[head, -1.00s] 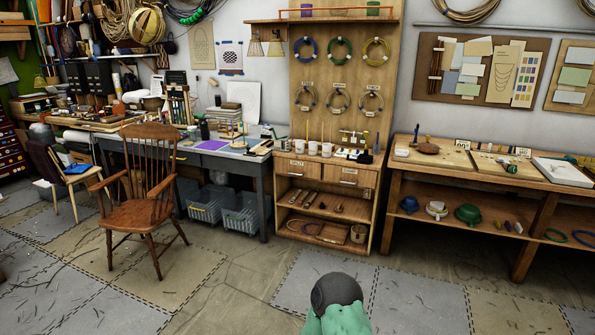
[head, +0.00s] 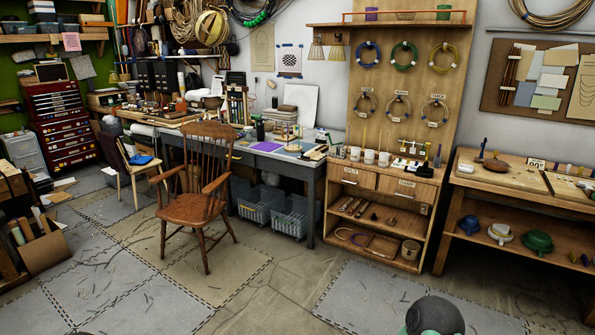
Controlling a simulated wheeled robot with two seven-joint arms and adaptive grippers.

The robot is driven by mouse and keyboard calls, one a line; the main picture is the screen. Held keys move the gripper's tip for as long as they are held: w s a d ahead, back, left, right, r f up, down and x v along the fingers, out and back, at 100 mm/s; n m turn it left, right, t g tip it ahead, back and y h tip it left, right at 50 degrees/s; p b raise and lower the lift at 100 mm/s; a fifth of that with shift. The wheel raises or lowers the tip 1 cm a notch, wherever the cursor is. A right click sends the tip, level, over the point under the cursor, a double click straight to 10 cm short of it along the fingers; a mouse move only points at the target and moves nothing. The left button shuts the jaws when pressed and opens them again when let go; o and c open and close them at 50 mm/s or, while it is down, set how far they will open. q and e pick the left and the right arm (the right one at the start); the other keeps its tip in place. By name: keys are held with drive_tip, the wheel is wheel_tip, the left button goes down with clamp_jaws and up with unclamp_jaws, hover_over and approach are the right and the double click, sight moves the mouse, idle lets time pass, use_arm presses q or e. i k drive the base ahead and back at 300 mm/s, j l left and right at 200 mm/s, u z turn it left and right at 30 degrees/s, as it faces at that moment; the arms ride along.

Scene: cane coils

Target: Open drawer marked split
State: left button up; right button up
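The wooden wall unit stands right of centre in the head view, with two drawers side by side under its worktop. The left drawer (head: 351,177) and the right drawer (head: 407,188) both look shut. Each has a small pale label on its front, too small to read surely, so I cannot tell which one is marked split. Neither of my grippers is in view.
A wooden spindle chair (head: 195,205) stands left of the unit, before a grey desk (head: 309,170). A workbench (head: 520,183) stands to the right. Open shelves (head: 365,218) with small items lie below the drawers. The floor (head: 315,268) before the unit looks clear.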

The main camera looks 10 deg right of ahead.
sight(366, 178)
drive_tip(key=i+z, duration=0.1)
drive_tip(key=i, duration=0.65)
drive_tip(key=i+z, duration=0.15)
drive_tip(key=i, duration=0.55)
drive_tip(key=i+j+z, duration=0.1)
drive_tip(key=i, duration=0.65)
drive_tip(key=i+z, duration=0.1)
drive_tip(key=i, duration=0.55)
drive_tip(key=i+z, duration=0.15)
drive_tip(key=i, duration=0.55)
drive_tip(key=i+j+z, duration=0.1)
drive_tip(key=i, duration=0.55)
drive_tip(key=i+j+z, duration=0.1)
drive_tip(key=i, duration=0.55)
drive_tip(key=j, duration=0.1)
